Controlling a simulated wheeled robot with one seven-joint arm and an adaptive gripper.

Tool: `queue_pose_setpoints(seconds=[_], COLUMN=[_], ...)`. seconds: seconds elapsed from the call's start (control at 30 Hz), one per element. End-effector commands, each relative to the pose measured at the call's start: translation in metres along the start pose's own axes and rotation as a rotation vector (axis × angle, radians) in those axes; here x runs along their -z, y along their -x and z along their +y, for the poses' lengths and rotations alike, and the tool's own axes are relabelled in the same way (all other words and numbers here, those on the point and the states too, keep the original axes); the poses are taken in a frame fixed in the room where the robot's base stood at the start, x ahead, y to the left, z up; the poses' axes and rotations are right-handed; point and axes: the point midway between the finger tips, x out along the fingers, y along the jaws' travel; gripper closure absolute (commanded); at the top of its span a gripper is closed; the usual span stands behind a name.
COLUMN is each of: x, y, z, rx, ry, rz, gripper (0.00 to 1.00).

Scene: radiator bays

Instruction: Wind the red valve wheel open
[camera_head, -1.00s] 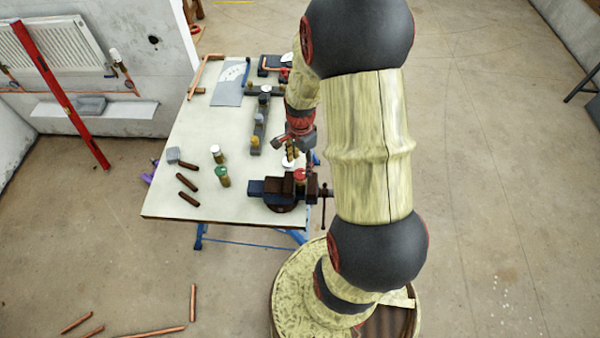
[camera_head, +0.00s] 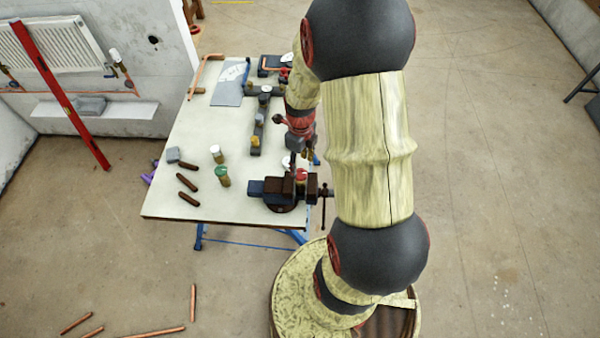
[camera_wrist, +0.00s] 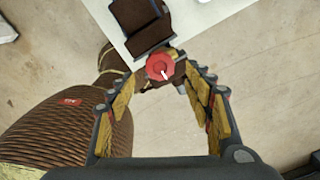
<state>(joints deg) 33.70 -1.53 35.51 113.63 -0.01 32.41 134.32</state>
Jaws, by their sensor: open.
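The red valve wheel (camera_wrist: 160,66) shows in the wrist view with a pale mark on its face. It sits between the far ends of my open gripper's fingers (camera_wrist: 162,76), and nothing is clamped; I cannot tell whether a finger touches it. In the head view the red wheel (camera_head: 301,175) is small, at the vise (camera_head: 281,190) near the table's front right. My gripper (camera_head: 297,158) is just above it there, partly hidden by my arm. The dark vise (camera_wrist: 140,22) also shows beyond the wheel in the wrist view.
The white table (camera_head: 175,208) holds a green-capped valve (camera_head: 222,176), a white-capped valve (camera_head: 216,153), several brown pieces (camera_head: 187,182) and a bar with fittings (camera_head: 258,125). Copper pipes (camera_head: 155,332) lie on the floor. A radiator (camera_head: 55,45) hangs on the left wall.

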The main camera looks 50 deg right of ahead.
Motion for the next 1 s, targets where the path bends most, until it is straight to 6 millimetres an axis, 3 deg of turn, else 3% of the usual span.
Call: queue_pose_setpoints(seconds=[0.37, 1.0], x=[0.000, 0.000], y=[-0.002, -0.047], z=[0.000, 0.000], rx=[0.000, 0.000], ry=[-0.009, -0.008], rz=[0.000, 0.000], gripper=[0.48, 0.48])
